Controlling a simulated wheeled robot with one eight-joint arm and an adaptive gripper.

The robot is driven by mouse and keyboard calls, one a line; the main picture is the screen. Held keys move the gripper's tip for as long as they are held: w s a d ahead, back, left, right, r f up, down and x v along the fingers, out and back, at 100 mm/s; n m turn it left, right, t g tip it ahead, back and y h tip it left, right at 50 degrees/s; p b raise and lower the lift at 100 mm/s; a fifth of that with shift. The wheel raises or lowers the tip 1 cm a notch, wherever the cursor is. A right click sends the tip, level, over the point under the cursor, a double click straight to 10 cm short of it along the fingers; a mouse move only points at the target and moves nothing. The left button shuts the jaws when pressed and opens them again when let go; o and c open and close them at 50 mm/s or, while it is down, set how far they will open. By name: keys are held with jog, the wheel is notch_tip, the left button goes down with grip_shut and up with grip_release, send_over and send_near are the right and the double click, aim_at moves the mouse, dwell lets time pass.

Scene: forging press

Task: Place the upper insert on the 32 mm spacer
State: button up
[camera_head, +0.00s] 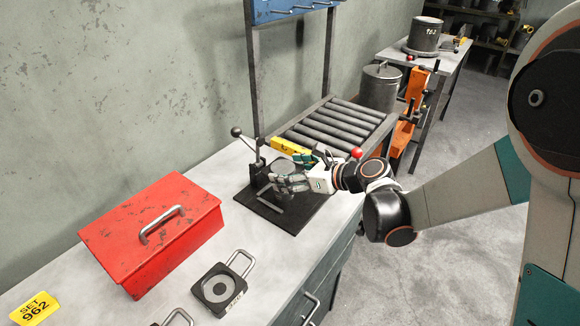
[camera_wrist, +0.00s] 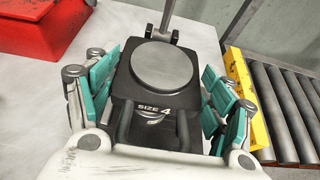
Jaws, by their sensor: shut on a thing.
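My gripper (camera_head: 287,183) is over the black base plate (camera_head: 295,217) on the bench, beside a small upright lever press (camera_head: 256,168). In the wrist view my gripper (camera_wrist: 158,98) has its teal-padded fingers on both sides of a dark block marked "SIZE 4" (camera_wrist: 122,84) with a round grey disc face and a handle toward my palm. I take this block for the upper insert; it is shut in my fingers. I cannot make out the 32 mm spacer; whatever lies under the block is hidden.
A red toolbox (camera_head: 150,238) stands on the bench at left.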

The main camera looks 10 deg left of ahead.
jog(key=shift+f+b, duration=0.9)
jog(key=shift+f, duration=1.2)
jog(key=shift+f, duration=0.1)
jog(key=o, duration=2.1)
jog(key=shift+d, duration=0.1)
